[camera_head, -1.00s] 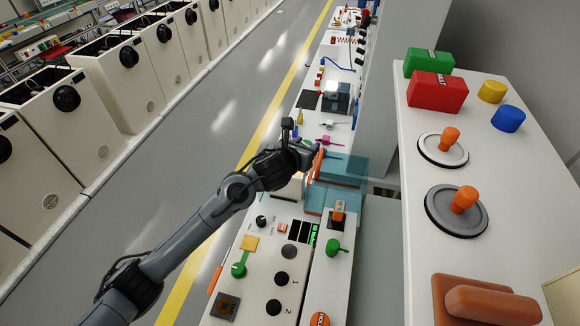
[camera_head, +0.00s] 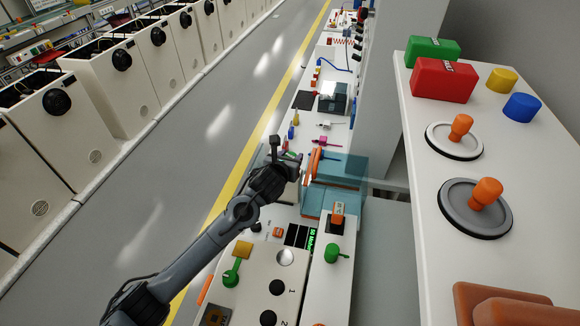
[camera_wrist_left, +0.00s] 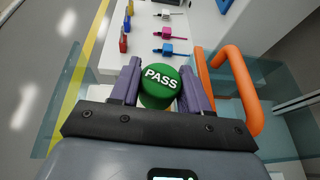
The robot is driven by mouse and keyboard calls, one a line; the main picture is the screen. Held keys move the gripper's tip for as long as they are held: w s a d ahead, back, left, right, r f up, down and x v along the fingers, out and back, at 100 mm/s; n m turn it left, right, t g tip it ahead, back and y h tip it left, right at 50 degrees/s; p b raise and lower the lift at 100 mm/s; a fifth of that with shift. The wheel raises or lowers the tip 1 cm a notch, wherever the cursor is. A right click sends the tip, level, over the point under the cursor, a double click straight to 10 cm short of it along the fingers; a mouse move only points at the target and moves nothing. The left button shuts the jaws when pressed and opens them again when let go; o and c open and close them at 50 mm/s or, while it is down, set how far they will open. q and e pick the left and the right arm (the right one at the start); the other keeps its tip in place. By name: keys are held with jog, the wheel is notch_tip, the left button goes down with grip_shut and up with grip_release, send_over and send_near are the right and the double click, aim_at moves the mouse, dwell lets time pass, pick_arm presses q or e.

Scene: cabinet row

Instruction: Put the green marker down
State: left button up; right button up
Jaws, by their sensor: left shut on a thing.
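The green marker (camera_wrist_left: 160,84) has a round top with the word PASS in white. In the left wrist view it sits between the two purple fingers of my left gripper (camera_wrist_left: 160,90), which is shut on it. In the head view my left gripper (camera_head: 303,172) is beside an orange handle (camera_head: 315,163) on a clear teal box (camera_head: 346,168), above the bench row. The orange handle is just right of the gripper in the left wrist view (camera_wrist_left: 245,90). My right gripper is not in view.
Several small coloured tools lie on the white bench top (camera_wrist_left: 150,50) beyond the gripper. A control panel with a green lever (camera_head: 335,253) and knobs is nearer. A white shelf (camera_head: 420,200) with coloured blocks stands at right. The aisle floor (camera_head: 200,140) at left is clear.

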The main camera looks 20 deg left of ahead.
pick_arm(q)
jog(key=shift+f, duration=1.65)
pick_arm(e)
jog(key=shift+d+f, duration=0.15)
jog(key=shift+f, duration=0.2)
pick_arm(q)
jog(key=shift+f, duration=0.15)
jog(key=o, duration=0.8)
jog(key=shift+c, duration=0.2)
jog(key=shift+s+r, duration=0.2)
jog(key=shift+r, duration=0.1)
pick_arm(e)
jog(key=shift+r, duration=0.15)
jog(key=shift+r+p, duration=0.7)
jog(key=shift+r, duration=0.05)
pick_arm(q)
jog(key=v, duration=1.1)
jog(key=shift+s, duration=0.25)
